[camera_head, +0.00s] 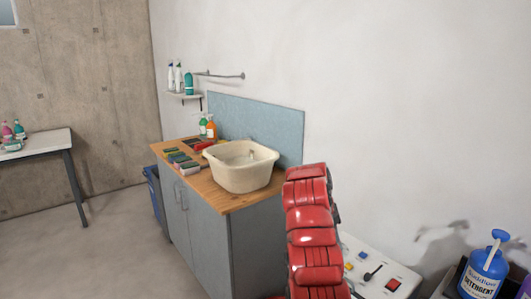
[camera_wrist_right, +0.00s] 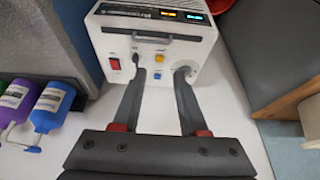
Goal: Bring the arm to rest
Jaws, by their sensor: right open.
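My right arm, in red segments, rises from the bottom of the head view, right of the middle. Its gripper does not show there. In the right wrist view my right gripper (camera_wrist_right: 161,71) is open, its two dark fingers spread with nothing seen between them but the front of a white control box (camera_wrist_right: 150,42). The fingertips overlap the box's front in the picture; I cannot tell whether they touch it. The box has a red switch (camera_wrist_right: 115,64), a yellow button and a blue button. In the head view the box (camera_head: 350,245) is partly behind my arm. My left gripper is not in view.
A grey cabinet (camera_head: 205,235) with a wooden top carries a cream basin (camera_head: 240,178), sponges and spray bottles. A blue detergent bottle (camera_head: 480,280) stands at the lower right. A white table (camera_head: 45,145) stands far left.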

